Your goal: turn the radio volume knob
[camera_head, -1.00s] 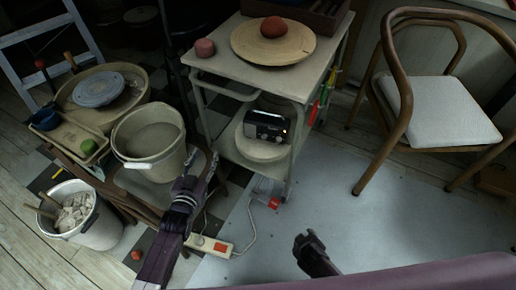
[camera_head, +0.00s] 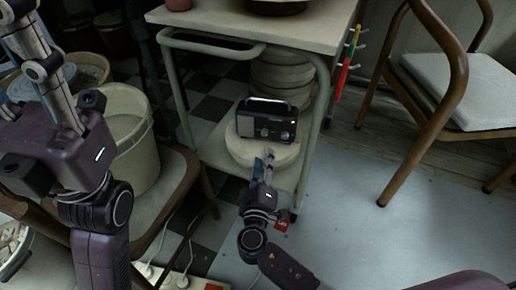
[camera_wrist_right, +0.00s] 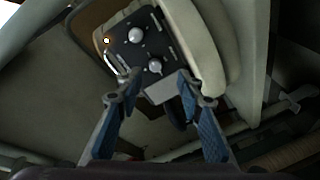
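The dark radio (camera_head: 267,120) stands on a round pale slab (camera_head: 262,150) on the cart's lower shelf. Its front carries knobs and a light. In the right wrist view, a silver knob (camera_wrist_right: 155,66) shows close to the gap between my fingertips, and another knob (camera_wrist_right: 135,35) lies farther up the radio's face. My right gripper (camera_head: 264,158) is in front of and below the radio, its fingers pointing up toward it. The right wrist view shows its fingers (camera_wrist_right: 158,78) apart, with nothing held. My left gripper (camera_head: 62,95) is raised at the far left, away from the radio; its finger opening is unclear.
The cart's pale upper top (camera_head: 300,32) overhangs the radio, and its green legs (camera_head: 312,135) flank the shelf. A stack of round slabs (camera_head: 280,75) stands behind the radio. A bucket (camera_head: 135,150) is left, a wooden chair (camera_head: 410,130) right. The floor at front right is clear.

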